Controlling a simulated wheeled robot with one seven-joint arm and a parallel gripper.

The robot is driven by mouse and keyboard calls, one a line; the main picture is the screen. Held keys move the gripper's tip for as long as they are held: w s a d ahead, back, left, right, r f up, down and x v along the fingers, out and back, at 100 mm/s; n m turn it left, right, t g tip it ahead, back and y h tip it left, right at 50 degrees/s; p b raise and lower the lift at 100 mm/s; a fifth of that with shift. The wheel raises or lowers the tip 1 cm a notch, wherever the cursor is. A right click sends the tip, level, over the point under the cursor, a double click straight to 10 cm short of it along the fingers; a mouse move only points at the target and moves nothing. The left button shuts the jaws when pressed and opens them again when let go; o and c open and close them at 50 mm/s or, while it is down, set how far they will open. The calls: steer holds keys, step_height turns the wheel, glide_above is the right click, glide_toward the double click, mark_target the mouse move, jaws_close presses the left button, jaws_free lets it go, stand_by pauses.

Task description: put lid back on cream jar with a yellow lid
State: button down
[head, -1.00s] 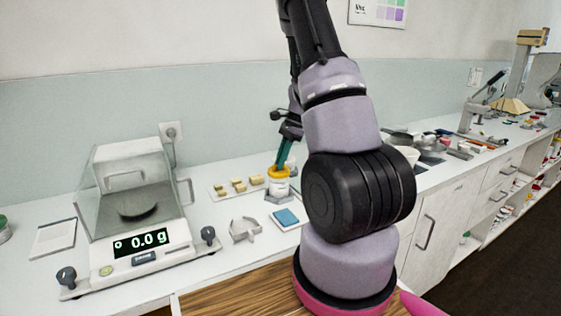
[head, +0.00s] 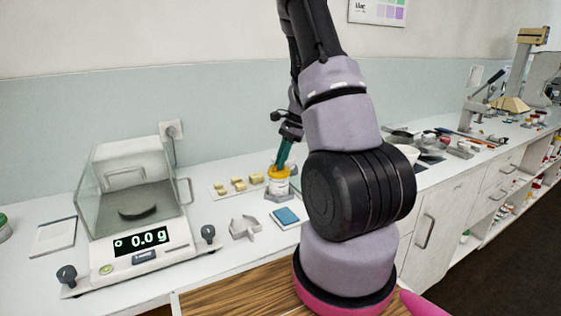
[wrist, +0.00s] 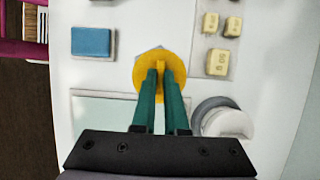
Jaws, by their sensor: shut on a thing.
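The cream jar (head: 279,187) is white and stands upright on a grey base on the bench, right of the tray of yellow blocks. The yellow lid (head: 271,171) is at the jar's mouth; whether it is fully seated I cannot tell. My gripper (head: 281,165) points down from above with its green fingers shut on the lid. In the wrist view the round lid (wrist: 143,73) shows around the fingertips and hides most of the jar beneath.
The balance (head: 143,240) reads 0.0 g at left. A grey angular holder (head: 244,228) and a blue pad (head: 286,216) lie in front of the jar. Yellow blocks (wrist: 216,62) sit on a tray beside it. A grey round item (wrist: 222,120) is close to the fingers.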

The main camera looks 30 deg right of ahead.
steer(key=shift+c, duration=1.9)
jaws_free()
steer(key=shift+r, duration=2.25)
jaws_close()
steer(key=shift+a, duration=0.2)
